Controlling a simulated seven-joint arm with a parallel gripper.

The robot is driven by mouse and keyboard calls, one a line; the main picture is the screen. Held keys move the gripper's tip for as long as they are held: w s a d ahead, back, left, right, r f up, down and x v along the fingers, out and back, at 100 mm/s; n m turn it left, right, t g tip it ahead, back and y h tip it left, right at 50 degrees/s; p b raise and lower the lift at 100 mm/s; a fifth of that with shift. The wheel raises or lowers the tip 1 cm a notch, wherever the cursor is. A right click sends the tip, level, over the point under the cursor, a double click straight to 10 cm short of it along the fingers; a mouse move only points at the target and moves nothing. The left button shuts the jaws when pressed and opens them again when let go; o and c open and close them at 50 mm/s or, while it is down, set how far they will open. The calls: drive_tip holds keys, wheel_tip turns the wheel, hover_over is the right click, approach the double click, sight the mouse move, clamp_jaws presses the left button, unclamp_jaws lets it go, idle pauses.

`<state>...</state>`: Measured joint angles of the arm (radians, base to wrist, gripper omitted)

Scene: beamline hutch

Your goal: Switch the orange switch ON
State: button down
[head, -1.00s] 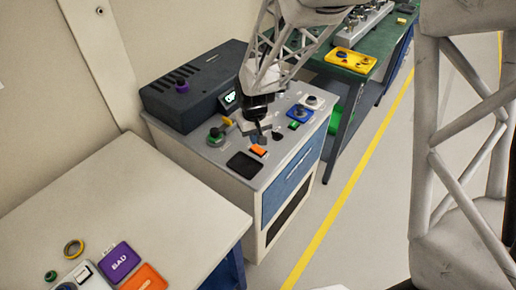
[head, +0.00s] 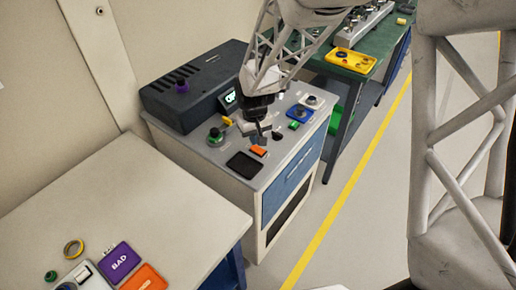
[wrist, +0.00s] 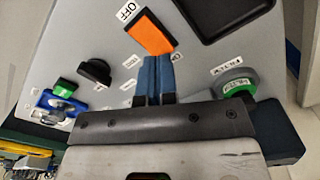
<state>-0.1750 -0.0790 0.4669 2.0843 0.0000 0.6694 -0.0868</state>
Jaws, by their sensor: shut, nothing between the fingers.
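The orange switch (head: 258,151) is on the grey top of the cabinet, beside a black tray. In the wrist view the orange switch (wrist: 152,33) is a rectangular rocker with an OFF label (wrist: 127,12) at its upper left end. A small label at its other end is partly hidden and I cannot read it. My gripper (head: 260,142) points down just above the switch. In the wrist view its blue fingertips (wrist: 157,58) are together and empty, close to the switch's end away from OFF. I cannot tell whether they touch it.
A black tray (head: 244,164) lies beside the switch. A green round knob (head: 215,136), a black knob (wrist: 95,70) and a blue-based control (head: 299,113) stand around it. A dark instrument box (head: 195,85) stands at the back. A table (head: 150,205) is at the front left.

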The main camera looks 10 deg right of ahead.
sight(256, 148)
drive_tip(key=shift+f, duration=1.15)
idle(1.0)
drive_tip(key=shift+r, duration=3.55)
drive_tip(key=shift+s+d+r, duration=0.15)
drive_tip(key=shift+r, duration=0.15)
drive_tip(key=s+d+r+m+t, duration=0.1)
drive_tip(key=s+d+r, duration=0.2)
drive_tip(key=s+r, duration=0.2)
drive_tip(key=s+d+r+m, duration=0.1)
drive_tip(key=s+d+r, duration=0.2)
drive_tip(key=s, duration=0.9)
drive_tip(key=s+d+r+m+t, duration=0.1)
drive_tip(key=s+d+r, duration=0.3)
drive_tip(key=s+r, duration=0.4)
drive_tip(key=shift+s+r+t, duration=0.3)
drive_tip(key=shift+s, duration=0.45)
